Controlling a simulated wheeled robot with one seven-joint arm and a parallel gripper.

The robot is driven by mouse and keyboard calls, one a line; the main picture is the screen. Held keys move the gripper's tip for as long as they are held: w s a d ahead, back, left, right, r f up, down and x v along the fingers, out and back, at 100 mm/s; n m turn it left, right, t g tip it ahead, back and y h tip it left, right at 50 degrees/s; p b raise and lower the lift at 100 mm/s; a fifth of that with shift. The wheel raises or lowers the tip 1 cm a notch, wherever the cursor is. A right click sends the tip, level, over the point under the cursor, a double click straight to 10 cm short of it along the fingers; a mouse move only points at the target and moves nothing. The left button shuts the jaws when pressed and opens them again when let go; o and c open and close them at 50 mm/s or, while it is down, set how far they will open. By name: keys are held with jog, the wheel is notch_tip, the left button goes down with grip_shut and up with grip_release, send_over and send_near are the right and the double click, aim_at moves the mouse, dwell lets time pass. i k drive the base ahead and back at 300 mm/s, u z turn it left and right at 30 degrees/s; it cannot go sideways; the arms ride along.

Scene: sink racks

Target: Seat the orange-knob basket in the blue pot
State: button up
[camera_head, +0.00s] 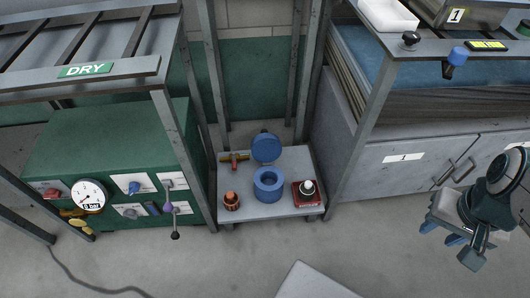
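The blue pot (268,186) stands in the middle of a low grey shelf, with a round dark opening on top. A round blue lid (266,147) is just behind it, raised. The orange-knob basket (232,201), small and orange-brown with a dark lower part, stands on the shelf at the front left, apart from the pot. My gripper (442,233) is at the far right, well away from the shelf and over the floor. Its blue fingertips look apart with nothing between them.
A red base with a white-topped dark item (307,188) stands right of the pot. A red and yellow part (235,160) lies behind left. Metal posts flank the shelf, between the green panel (110,165) and grey cabinet (400,165). A grey slab edge (315,282) shows in front.

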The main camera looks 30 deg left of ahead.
aim_at(269, 180)
jog(key=z, duration=0.05)
jog(key=i, duration=0.35)
jog(key=u, duration=2.35)
